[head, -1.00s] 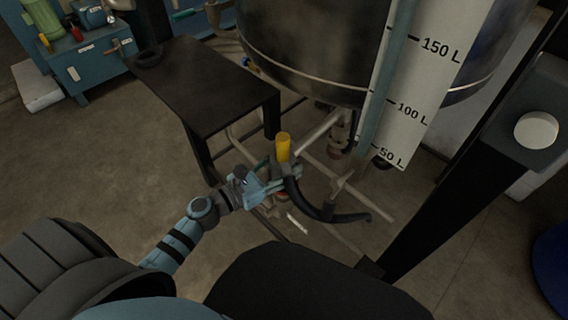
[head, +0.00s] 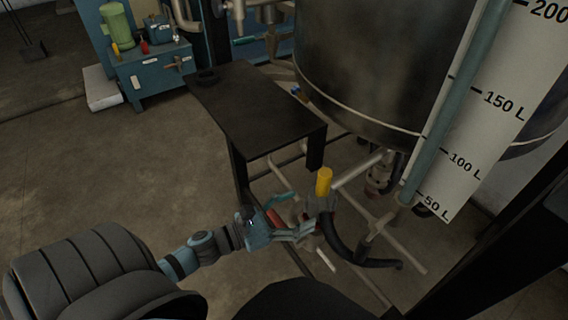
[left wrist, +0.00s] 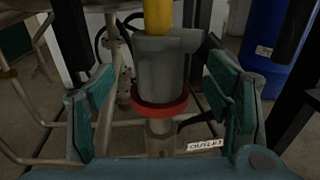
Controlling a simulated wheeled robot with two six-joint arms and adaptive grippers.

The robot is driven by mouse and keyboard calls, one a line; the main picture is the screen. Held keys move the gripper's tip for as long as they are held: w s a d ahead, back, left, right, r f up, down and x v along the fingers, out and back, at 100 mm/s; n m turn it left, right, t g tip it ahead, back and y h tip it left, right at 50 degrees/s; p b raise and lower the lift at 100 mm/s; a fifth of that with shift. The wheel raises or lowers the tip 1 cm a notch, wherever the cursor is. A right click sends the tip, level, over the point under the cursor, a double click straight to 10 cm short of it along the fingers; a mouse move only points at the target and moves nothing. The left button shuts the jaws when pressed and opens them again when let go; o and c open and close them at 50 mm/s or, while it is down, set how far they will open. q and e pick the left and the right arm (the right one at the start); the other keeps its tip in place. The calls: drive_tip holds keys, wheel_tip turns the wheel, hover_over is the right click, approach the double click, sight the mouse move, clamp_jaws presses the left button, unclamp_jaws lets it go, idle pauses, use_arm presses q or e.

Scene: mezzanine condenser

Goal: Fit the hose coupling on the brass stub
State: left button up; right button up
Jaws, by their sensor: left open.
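The hose coupling (head: 319,202) has a grey body, a yellow top (head: 324,181) and a black hose (head: 345,247) curving off to the right. In the left wrist view the coupling (left wrist: 160,72) stands upright, with a red ring (left wrist: 160,108) at its lower end. A dull upright stub (left wrist: 160,138) shows directly below the ring; how deep it goes inside is hidden. My left gripper (head: 294,218) is open, just left of the coupling. Its teal finger pads (left wrist: 162,115) stand apart on either side in the wrist view, with gaps to the coupling. My right gripper is out of view.
A white OUTLET label (left wrist: 205,145) is beside the stub. A large steel tank (head: 375,70) with a litre scale (head: 490,100) stands behind. A black table (head: 255,110) is at the back left. Thin frame pipes (head: 395,235) run low around the coupling. The floor at left is clear.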

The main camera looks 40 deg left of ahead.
use_arm(q)
drive_tip(key=v, duration=0.5)
idle(0.4)
